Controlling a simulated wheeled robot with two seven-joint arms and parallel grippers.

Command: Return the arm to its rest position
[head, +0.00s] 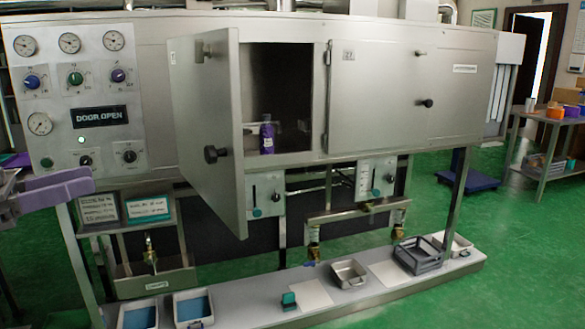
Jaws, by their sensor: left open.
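My left gripper (78,183) shows at the left edge of the head view, with pale purple fingers pointing right. It is open, with nothing seen between its fingers. It is in front of the left end of the steel cabinet (385,95), below the control panel's gauges. My right gripper is not in view. The cabinet's left door (208,120) stands open toward me. A purple bottle (267,137) stands upright inside the open compartment, near its front opening. The right door (372,100) is shut.
A low bench (245,308) along the cabinet's front holds blue-lined trays (193,307), a metal pan (349,273) and a grey crate (418,254). The open door juts out right of my gripper. A side table (548,165) stands at the far right.

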